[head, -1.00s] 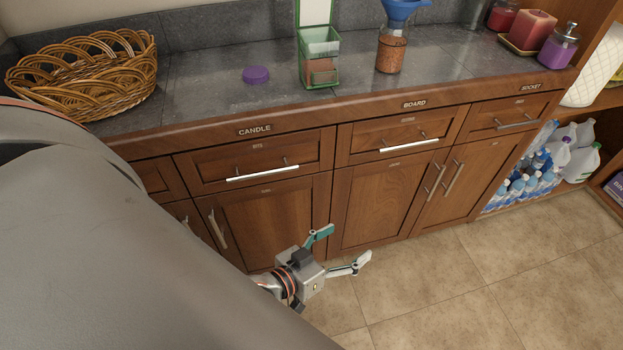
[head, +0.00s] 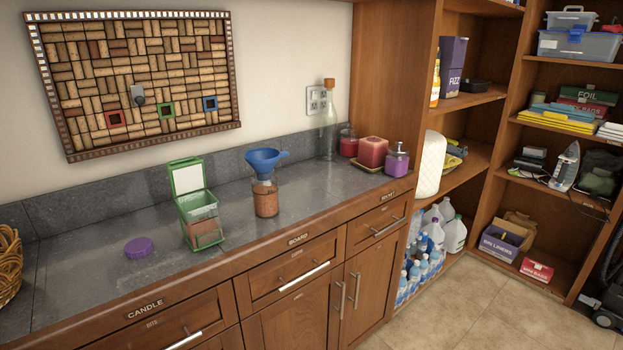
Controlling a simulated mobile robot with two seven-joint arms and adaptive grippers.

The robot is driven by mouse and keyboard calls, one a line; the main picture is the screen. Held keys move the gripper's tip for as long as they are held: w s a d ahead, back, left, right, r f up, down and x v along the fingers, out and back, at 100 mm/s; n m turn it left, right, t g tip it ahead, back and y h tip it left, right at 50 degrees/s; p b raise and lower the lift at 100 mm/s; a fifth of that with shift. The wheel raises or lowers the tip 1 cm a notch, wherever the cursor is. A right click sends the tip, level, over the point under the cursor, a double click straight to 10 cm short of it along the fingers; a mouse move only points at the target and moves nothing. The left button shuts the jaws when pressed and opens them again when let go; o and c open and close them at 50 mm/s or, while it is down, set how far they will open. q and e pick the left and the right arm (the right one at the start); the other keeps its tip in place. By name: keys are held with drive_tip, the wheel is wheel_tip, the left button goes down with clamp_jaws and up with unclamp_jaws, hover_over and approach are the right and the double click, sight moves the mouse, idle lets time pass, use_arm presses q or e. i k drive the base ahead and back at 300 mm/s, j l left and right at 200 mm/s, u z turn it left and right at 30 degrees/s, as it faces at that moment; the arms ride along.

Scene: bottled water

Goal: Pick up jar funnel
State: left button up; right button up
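The blue jar funnel (head: 264,159) sits in the mouth of a glass jar (head: 266,198) with orange-brown contents. The jar stands upright on the grey counter, near its middle. A green-framed clear container (head: 199,222) with its lid raised stands to the left of the jar. A purple lid (head: 138,248) lies on the counter further left. Neither of my grippers shows in the head view now.
The counter (head: 105,270) is clear in front of the purple lid. Candles (head: 373,152) and a tall bottle (head: 328,130) stand at its right end. A wicker basket (head: 9,265) is at the left edge. Shelves and bottled water (head: 418,272) are at the right.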

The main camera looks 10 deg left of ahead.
sight(262, 161)
drive_tip(key=i+l+u, duration=0.15)
drive_tip(key=u, duration=0.5)
drive_tip(key=i+l+u, duration=0.15)
drive_tip(key=l, duration=0.15)
drive_tip(key=i+l+u, duration=0.15)
drive_tip(key=l, duration=0.15)
drive_tip(key=l+u, duration=0.15)
drive_tip(key=l, duration=0.15)
drive_tip(key=i+l, duration=0.1)
drive_tip(key=l, duration=0.2)
drive_tip(key=i+l+u, duration=0.1)
drive_tip(key=l, duration=0.25)
drive_tip(key=i+l, duration=0.1)
drive_tip(key=l, duration=0.2)
